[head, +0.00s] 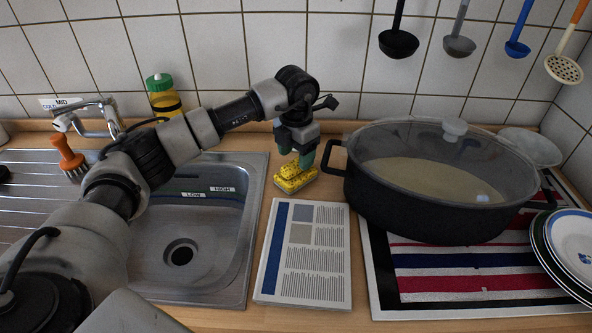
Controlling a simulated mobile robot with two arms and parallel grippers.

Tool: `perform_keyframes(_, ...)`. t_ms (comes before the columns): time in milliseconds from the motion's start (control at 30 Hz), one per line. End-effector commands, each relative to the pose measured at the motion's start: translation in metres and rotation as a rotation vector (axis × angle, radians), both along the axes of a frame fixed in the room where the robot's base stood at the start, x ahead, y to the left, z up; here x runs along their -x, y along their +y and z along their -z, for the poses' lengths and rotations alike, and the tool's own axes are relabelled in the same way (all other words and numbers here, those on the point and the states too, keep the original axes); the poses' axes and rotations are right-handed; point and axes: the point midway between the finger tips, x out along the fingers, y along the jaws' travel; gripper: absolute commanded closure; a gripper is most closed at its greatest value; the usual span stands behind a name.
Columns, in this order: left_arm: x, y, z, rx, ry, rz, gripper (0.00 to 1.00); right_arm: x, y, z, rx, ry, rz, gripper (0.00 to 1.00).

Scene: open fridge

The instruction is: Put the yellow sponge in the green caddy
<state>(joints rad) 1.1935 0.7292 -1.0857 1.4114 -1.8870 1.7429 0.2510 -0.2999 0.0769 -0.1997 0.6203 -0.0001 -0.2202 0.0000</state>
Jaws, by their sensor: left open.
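The yellow sponge (293,182) lies on the wooden counter between the sink and the pot. It has dark speckles and a narrower raised part on top. My left gripper (297,157) points down at it from above, open, with its fingertips at the sponge's upper part. I cannot tell whether the fingers touch it. A dark green strip (183,187) shows on the sink's back wall, partly behind my left arm; I cannot tell whether it is the green caddy. My right gripper is not in view.
A large dark pot (430,205) with a glass lid stands close right of the gripper. A booklet (305,255) lies in front of the sponge. The sink (255,225) is at left, with a faucet (85,115), orange brush (67,155) and yellow bottle (163,95). Plates (572,240) stand right.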

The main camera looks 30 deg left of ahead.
Motion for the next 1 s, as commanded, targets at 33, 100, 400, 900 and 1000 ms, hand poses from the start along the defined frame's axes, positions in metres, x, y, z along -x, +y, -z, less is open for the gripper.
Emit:
perform_keyframes(33, 0.002, 0.000, 0.006, 0.001, 0.004, 0.000, 0.38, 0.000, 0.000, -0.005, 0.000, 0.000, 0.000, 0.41)
perform_keyframes(100, 0.001, 0.000, 0.015, 0.001, 0.003, 0.000, 0.38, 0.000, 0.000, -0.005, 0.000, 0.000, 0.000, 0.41)
perform_keyframes(400, 0.001, 0.000, 0.025, 0.001, -0.001, 0.000, 0.38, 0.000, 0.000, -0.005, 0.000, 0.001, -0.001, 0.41)
perform_keyframes(900, 0.001, 0.000, 0.024, 0.002, -0.002, 0.000, 0.96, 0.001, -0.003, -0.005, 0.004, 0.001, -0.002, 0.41)
perform_keyframes(1000, 0.001, 0.000, 0.024, 0.002, -0.002, 0.000, 0.96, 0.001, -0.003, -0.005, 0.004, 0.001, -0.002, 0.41)
